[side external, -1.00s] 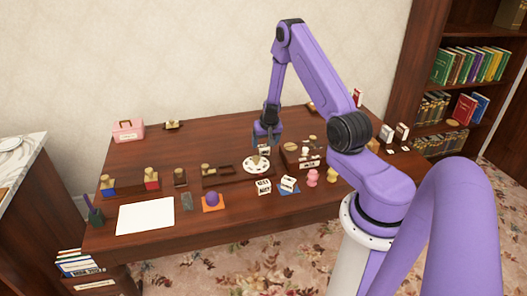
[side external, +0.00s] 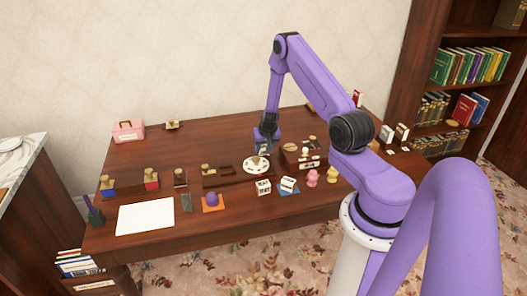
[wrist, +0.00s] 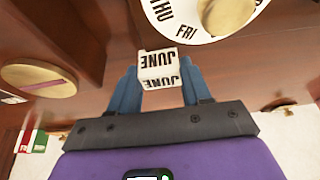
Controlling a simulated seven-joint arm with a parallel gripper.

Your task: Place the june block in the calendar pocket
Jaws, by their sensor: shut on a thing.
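My gripper (side external: 266,146) is over the back middle of the desk, behind the white weekday dial (side external: 257,165). In the wrist view, my gripper (wrist: 158,82) is shut on the white june block (wrist: 158,68), with blue fingers on both sides of it. The block cannot be made out in the side view. The dial also shows in the wrist view (wrist: 188,22), with THU and FRI readable and a round wooden knob on it. I cannot clearly identify the calendar pocket.
A wooden box (side external: 290,158) with small white pieces stands right of the dial. A purple ball (side external: 212,199) and white sheet (side external: 146,216) lie left. The back left desk is mostly clear.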

